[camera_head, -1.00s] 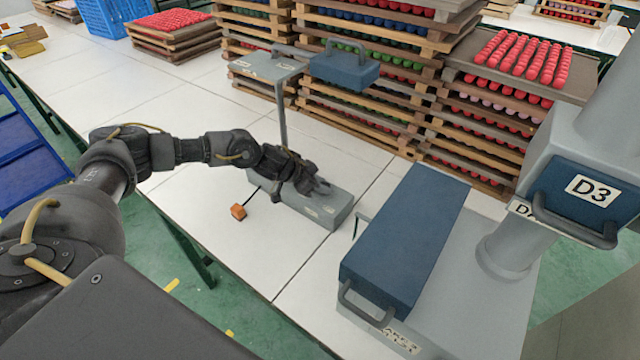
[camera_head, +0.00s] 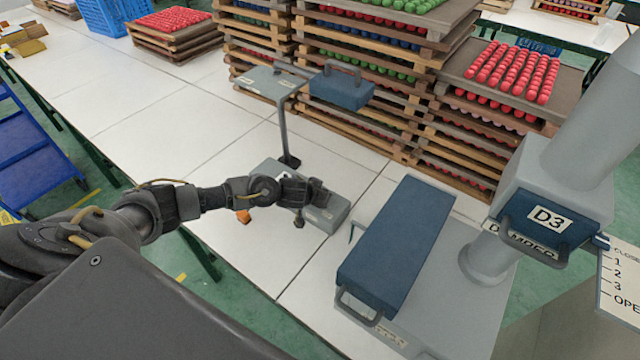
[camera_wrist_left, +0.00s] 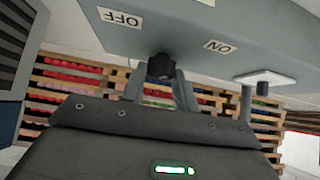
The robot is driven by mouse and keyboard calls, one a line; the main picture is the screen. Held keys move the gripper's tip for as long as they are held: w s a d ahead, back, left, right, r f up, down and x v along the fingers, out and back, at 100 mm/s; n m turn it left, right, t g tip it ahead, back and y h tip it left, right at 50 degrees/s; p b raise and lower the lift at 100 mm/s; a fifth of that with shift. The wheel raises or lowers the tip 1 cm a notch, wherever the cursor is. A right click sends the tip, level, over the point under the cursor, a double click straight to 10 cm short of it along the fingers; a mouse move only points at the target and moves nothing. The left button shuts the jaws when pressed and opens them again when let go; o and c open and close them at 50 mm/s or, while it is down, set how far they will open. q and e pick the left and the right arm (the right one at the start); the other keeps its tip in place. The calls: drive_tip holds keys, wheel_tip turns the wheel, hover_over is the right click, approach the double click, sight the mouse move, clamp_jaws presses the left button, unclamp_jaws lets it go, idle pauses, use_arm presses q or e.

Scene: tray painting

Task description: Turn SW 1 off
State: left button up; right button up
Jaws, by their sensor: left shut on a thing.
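A low grey box (camera_head: 327,214) lies on the white table, with my left gripper (camera_head: 318,192) at its front side. In the left wrist view the box's grey face (camera_wrist_left: 240,25) carries an OFF label (camera_wrist_left: 121,18) and an ON label (camera_wrist_left: 219,46), both upside down. A black switch knob (camera_wrist_left: 161,66) sits between the labels. My left gripper (camera_wrist_left: 160,90) is shut on the knob, its fingers partly hidden. No SW 1 label is readable. My right gripper is not in view.
A grey stand (camera_head: 284,130) and stacked wooden trays (camera_head: 400,120) of coloured pieces are behind. A blue-topped machine (camera_head: 400,245) stands right of the box.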

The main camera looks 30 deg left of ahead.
use_arm(q)
drive_tip(key=shift+d+n+y+p, duration=0.2)
drive_tip(key=shift+n+y+p, duration=0.1)
drive_tip(key=shift+n+y, duration=0.6)
drive_tip(key=n+y, duration=0.1)
drive_tip(key=n, duration=0.1)
drive_tip(key=shift+d+n+y, duration=0.15)
drive_tip(key=shift+n+y, duration=0.25)
drive_tip(key=shift+w+d+n+g+y, duration=0.1)
drive_tip(key=shift+n+g+y, duration=0.45)
drive_tip(key=shift+n, duration=0.35)
drive_tip(key=n+y+p, duration=0.1)
drive_tip(key=n+g+y+p, duration=0.1)
drive_tip(key=n, duration=0.1)
drive_tip(key=shift+w+d+r, duration=0.1)
drive_tip(key=shift+r, duration=0.1)
drive_tip(key=shift+w+f+n+g+y+p, duration=0.1)
drive_tip(key=shift+n+g+y+p, duration=0.5)
drive_tip(key=shift+n+p, duration=0.4)
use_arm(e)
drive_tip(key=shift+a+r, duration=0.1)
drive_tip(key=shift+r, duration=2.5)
use_arm(q)
drive_tip(key=o, duration=1)
drive_tip(key=shift+f, duration=0.1)
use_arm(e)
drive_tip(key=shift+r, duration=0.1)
